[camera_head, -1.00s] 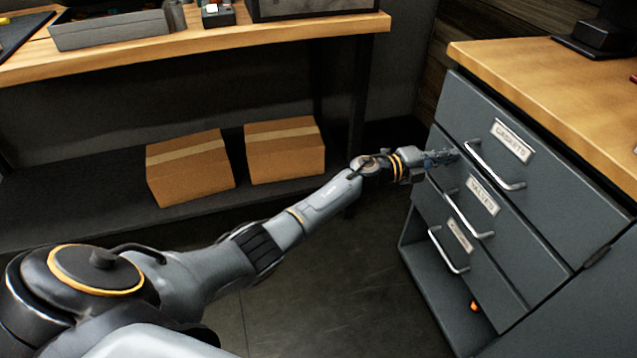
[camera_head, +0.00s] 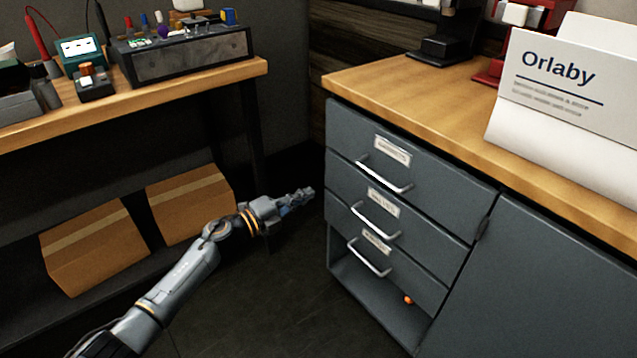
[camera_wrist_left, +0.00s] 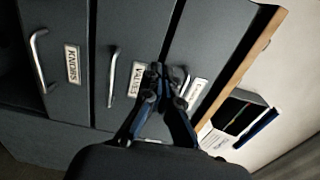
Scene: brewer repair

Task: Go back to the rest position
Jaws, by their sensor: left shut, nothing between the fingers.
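My left gripper (camera_head: 303,197) is shut and empty, just left of the grey drawer cabinet (camera_head: 470,225) in the head view. A gap shows between its fingertips and the drawer fronts. In the left wrist view the gripper (camera_wrist_left: 163,70) points at the drawers, with its fingertips together. The top drawer (camera_head: 420,165), the middle drawer (camera_head: 415,220) and the bottom drawer (camera_head: 405,268) look closed. Wrist-view labels read VALVES (camera_wrist_left: 135,79) on one drawer and KNOBS (camera_wrist_left: 72,64) on another. My right gripper is not in view.
A wooden workbench (camera_head: 200,85) with tools stands at the left, with two cardboard boxes (camera_head: 95,245) on its lower shelf. A white Orlaby box (camera_head: 560,95) stands on the cabinet's wooden top. A small orange item (camera_head: 407,299) lies in the open space under the drawers. Floor in front is clear.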

